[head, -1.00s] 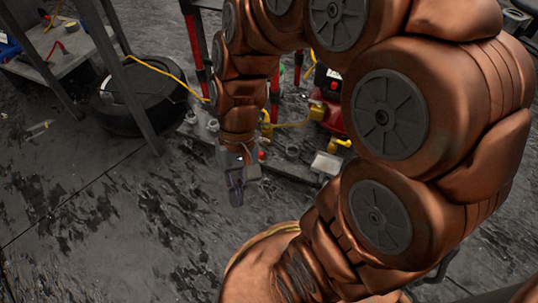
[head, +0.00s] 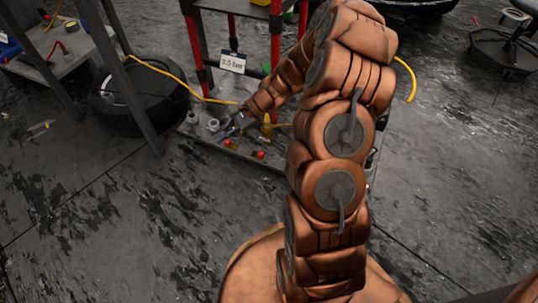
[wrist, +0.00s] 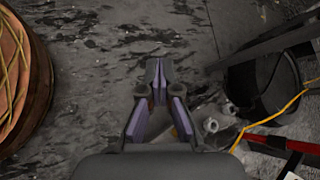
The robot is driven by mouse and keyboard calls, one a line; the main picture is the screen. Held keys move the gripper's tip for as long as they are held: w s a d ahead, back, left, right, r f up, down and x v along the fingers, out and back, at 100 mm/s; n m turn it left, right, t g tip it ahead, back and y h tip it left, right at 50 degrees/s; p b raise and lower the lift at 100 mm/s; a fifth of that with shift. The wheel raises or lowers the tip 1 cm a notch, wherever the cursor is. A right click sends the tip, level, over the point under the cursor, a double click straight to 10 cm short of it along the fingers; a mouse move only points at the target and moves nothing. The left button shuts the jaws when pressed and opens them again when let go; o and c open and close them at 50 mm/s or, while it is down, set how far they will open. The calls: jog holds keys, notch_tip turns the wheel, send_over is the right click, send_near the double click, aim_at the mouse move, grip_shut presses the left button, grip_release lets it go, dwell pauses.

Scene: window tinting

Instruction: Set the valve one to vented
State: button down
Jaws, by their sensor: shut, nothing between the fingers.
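My gripper (head: 220,136) is over the front left part of a low grey shelf in the head view. Its fingers are together and empty, and they also show in the wrist view (wrist: 158,75). On the shelf to its right are a yellow valve-like fitting (head: 267,127) and small red knobs (head: 260,155) on brass-coloured parts. Which fitting is valve one, and how it is set, I cannot tell. My arm partly hides the shelf. Pale round fittings (wrist: 211,125) lie right of the fingers in the wrist view.
Red posts (head: 275,40) and a white "3.5 bar" sign (head: 232,63) stand behind. The floor in front is clear.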

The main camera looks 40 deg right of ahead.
aim_at(263, 155)
jog(key=w+d+f+m+t, duration=0.3)
jog(key=d+f+m, duration=0.2)
jog(key=d+f, duration=0.3)
jog(key=s+d+f+m+t+h, duration=0.1)
jog(key=s+d+f+m+h, duration=0.1)
jog(key=d+f, duration=0.6)
jog(key=s+d+f+m+t+h, duration=0.1)
jog(key=s+d+f+m+h, duration=0.2)
jog(key=s+d+f+m, duration=0.2)
jog(key=d+f+m, duration=0.2)
jog(key=d+f, duration=0.2)
jog(key=d, duration=0.2)
jog(key=shift+f, duration=0.3)
jog(key=shift+s+a, duration=0.1)
jog(key=b+x, duration=0.3)
jog(key=x, duration=0.6)
jog(key=shift+f+b, duration=0.3)
jog(key=w, duration=0.1)
jog(key=w+a+b, duration=0.1)
jog(key=w, duration=0.1)
jog(key=shift+a+f, duration=0.15)
jog(key=shift+a, duration=0.1)
jog(key=shift+w+a+b, duration=0.35)
jog(key=shift+w+b, duration=0.05)
jog(key=shift+w, duration=0.2)
jog(key=shift+w, duration=0.1)
